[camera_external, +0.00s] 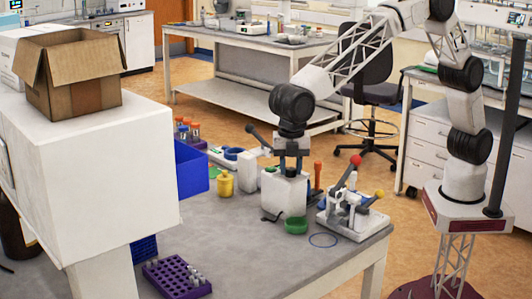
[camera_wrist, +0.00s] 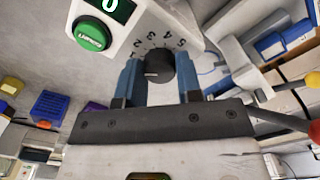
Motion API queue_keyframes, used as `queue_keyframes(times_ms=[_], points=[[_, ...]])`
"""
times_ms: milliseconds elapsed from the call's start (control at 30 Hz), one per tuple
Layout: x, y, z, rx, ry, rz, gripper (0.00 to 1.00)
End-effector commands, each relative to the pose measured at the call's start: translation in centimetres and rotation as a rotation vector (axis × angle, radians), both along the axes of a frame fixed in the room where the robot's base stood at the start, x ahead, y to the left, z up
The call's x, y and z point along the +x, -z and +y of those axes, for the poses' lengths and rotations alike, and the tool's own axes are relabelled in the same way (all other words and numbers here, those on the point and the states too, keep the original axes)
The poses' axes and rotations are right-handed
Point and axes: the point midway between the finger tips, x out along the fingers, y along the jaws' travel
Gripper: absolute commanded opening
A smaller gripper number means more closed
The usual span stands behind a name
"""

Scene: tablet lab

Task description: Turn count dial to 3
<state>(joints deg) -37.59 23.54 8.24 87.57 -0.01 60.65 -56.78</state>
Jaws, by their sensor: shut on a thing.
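The count dial (camera_wrist: 160,66) is a round dark knob on a white machine, which also shows in the external view (camera_external: 285,194). Printed numbers, among them 1 to 5, curve around its far side in the wrist view. A pale mark shows on the knob's face; I cannot tell exactly which number it points at. My gripper (camera_wrist: 160,73) points down over the machine, its blue fingers shut on the dial from both sides. In the external view my gripper (camera_external: 291,166) hides the dial. A green button (camera_wrist: 92,34) and a display (camera_wrist: 118,8) reading 0 sit beside the dial.
A lever press (camera_external: 350,212) with red and yellow knobs stands close to the right of the machine. A green dish (camera_external: 296,226) is in front. A yellow pot (camera_external: 225,184) and blue bin (camera_external: 191,170) are to the left. A purple rack (camera_external: 176,278) lies at front left.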

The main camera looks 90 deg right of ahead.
Motion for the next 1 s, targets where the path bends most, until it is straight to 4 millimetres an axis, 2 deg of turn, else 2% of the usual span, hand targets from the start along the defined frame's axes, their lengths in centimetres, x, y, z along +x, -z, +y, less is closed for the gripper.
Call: queue_keyframes(times_ms=[1000], points=[[0.00, -0.04, 0.05, 0.001, 0.956, 0.000, 0.09]])
